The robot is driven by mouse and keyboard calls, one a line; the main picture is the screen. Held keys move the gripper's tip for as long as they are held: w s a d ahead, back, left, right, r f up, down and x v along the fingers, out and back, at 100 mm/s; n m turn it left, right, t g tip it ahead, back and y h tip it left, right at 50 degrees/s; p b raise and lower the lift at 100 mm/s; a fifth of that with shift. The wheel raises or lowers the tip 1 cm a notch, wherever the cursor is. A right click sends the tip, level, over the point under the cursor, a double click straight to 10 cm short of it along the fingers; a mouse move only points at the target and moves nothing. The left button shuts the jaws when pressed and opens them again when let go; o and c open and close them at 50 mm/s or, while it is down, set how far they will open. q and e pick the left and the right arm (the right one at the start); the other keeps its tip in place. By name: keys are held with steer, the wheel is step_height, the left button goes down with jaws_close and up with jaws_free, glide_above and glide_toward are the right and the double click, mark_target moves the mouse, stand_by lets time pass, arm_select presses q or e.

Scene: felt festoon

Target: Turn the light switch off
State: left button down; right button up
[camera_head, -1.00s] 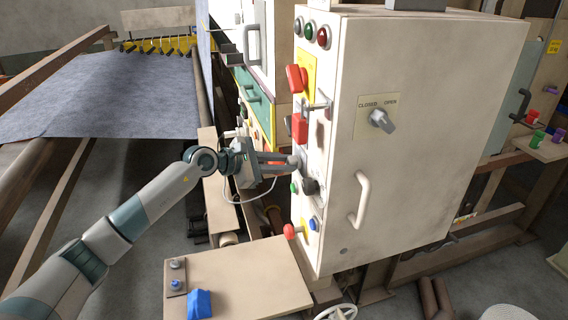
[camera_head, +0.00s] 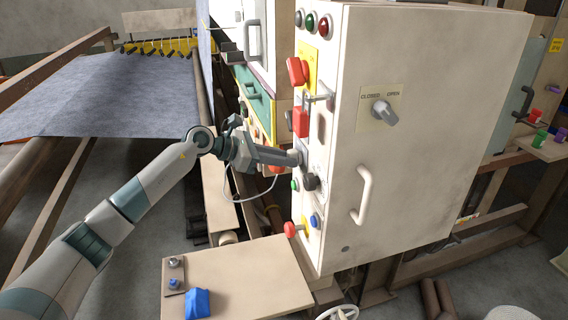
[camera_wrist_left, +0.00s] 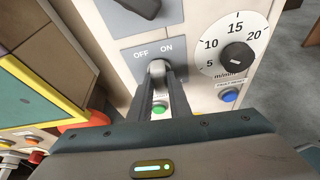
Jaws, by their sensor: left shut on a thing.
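A small rounded grey switch knob (camera_wrist_left: 157,69) sits on a grey plate (camera_wrist_left: 136,62) marked OFF and ON, on the narrow front of the beige cabinet. In the left wrist view, the two fingers of my left gripper (camera_wrist_left: 160,84) are closed around the knob, below the two labels. The fingers partly hide the knob, so I cannot tell which label it points to. In the head view, my left gripper (camera_head: 295,158) reaches in from the left and touches the cabinet front (camera_head: 301,212). My right gripper is not in view.
A black dial (camera_wrist_left: 237,57) with a number scale is right of the switch. A green button (camera_wrist_left: 159,107) and a blue button (camera_wrist_left: 229,95) sit below. Red handles (camera_head: 298,71) are above. A wooden shelf (camera_head: 250,280) lies below the arm.

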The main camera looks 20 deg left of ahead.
arm_select(q)
steer(key=shift+w+n+g+h+b, duration=0.1)
steer(key=shift+n+g+h+b, duration=0.6)
steer(key=shift+n, duration=0.5)
steer(key=shift+w+n+g+h+b, duration=0.1)
steer(key=shift+n+g+h+b, duration=0.4)
steer(key=shift+n+b, duration=0.55)
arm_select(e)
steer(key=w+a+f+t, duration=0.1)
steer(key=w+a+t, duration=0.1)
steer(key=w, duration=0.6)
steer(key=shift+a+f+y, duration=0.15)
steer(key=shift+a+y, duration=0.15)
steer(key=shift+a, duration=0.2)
arm_select(q)
steer(key=c, duration=1.6)
jaws_free()
steer(key=shift+c, duration=0.2)
steer(key=shift+a, duration=0.1)
